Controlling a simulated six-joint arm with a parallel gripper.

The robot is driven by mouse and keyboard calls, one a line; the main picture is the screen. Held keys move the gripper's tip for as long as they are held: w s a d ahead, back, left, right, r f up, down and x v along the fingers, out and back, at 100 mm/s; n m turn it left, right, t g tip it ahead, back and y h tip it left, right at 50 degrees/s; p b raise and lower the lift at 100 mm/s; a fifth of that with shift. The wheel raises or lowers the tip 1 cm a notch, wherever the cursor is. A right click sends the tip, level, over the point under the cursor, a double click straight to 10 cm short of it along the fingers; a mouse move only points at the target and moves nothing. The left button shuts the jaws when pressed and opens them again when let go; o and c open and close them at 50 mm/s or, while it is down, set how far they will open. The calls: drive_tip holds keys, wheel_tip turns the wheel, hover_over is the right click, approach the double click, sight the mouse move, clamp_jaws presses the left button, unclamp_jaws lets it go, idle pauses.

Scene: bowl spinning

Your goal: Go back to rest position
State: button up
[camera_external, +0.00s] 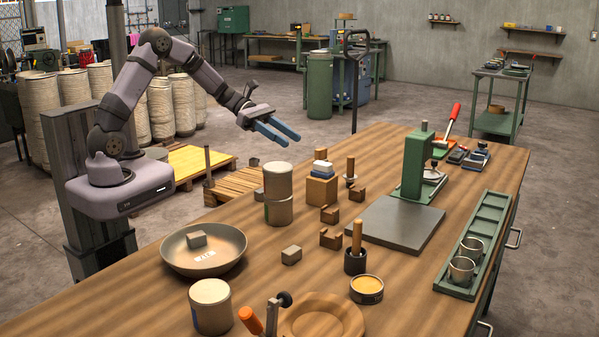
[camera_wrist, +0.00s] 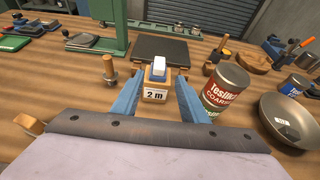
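My gripper (camera_external: 278,131) has two blue fingers and is held in the air above the far left part of the wooden table (camera_external: 130,300). In the wrist view my gripper (camera_wrist: 157,95) shows its fingers spread apart with nothing held between them. The bowl (camera_wrist: 290,118) also shows at the right of the wrist view, well apart from the fingers.
Two stacked cans (camera_external: 278,193) stand beside a wooden block (camera_external: 321,188) with a blue-and-white piece on top. A green press (camera_external: 415,165), a dark plate (camera_external: 398,225) and a green tray with metal cups (camera_external: 462,270) occupy the right. A can (camera_external: 210,308) and a wooden dish (camera_external: 322,318) are in front.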

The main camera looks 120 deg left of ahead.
idle(0.3)
